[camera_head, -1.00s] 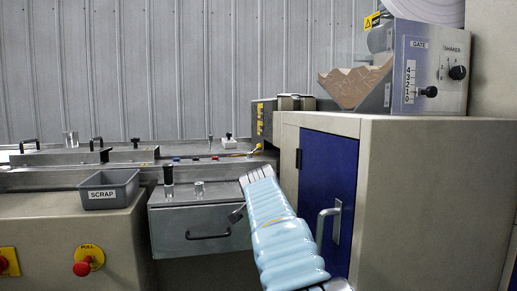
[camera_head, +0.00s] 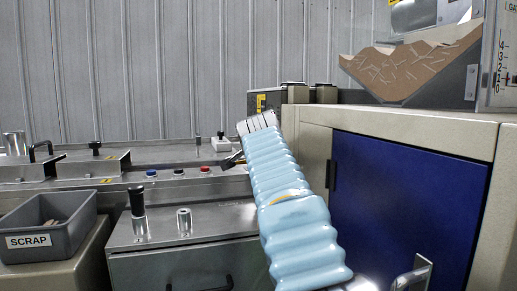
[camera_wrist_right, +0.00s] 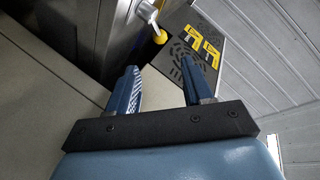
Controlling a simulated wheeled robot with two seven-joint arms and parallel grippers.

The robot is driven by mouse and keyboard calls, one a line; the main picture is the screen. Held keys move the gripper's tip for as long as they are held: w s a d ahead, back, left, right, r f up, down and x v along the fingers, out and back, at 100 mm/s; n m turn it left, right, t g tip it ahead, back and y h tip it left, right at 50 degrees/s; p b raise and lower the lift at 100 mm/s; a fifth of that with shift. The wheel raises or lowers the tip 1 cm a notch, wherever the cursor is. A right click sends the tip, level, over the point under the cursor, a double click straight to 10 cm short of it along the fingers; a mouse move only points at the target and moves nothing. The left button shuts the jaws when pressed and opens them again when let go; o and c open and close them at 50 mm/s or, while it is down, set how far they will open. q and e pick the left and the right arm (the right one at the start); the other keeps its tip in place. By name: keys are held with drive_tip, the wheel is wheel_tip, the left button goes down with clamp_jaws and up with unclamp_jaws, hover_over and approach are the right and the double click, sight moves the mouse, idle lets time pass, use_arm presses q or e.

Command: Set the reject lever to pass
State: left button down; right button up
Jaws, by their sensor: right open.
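My right arm, in a pale blue ribbed sleeve, reaches up from the bottom of the head view. A dark piece at its left side looks like part of my right gripper (camera_head: 232,160). In the right wrist view the two blue fingers of this gripper (camera_wrist_right: 160,84) are apart with nothing between them. A yellow ball knob (camera_wrist_right: 160,37) on a metal part lies beyond the fingertips, apart from them. It may be the reject lever; no lettering confirms this. In the head view my arm hides that area. My left gripper is out of view.
A grey SCRAP bin (camera_head: 45,228) stands at the left. A black-handled post (camera_head: 138,213) and a metal cylinder (camera_head: 184,221) stand on the steel deck. A blue cabinet door (camera_head: 405,205) is close at the right. A dark plate with yellow labels (camera_wrist_right: 190,55) lies beyond the fingers.

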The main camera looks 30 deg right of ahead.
drive_tip(key=p+x, duration=0.5)
drive_tip(key=x, duration=0.7)
drive_tip(key=shift+w+d+r+p, duration=0.1)
drive_tip(key=shift+w+d+p, duration=0.1)
drive_tip(key=shift+p, duration=0.2)
drive_tip(key=shift+w+d+f, duration=0.3)
drive_tip(key=shift+w+f, duration=0.05)
drive_tip(key=shift+w, duration=0.2)
drive_tip(key=shift+c, duration=0.5)
clamp_jaws()
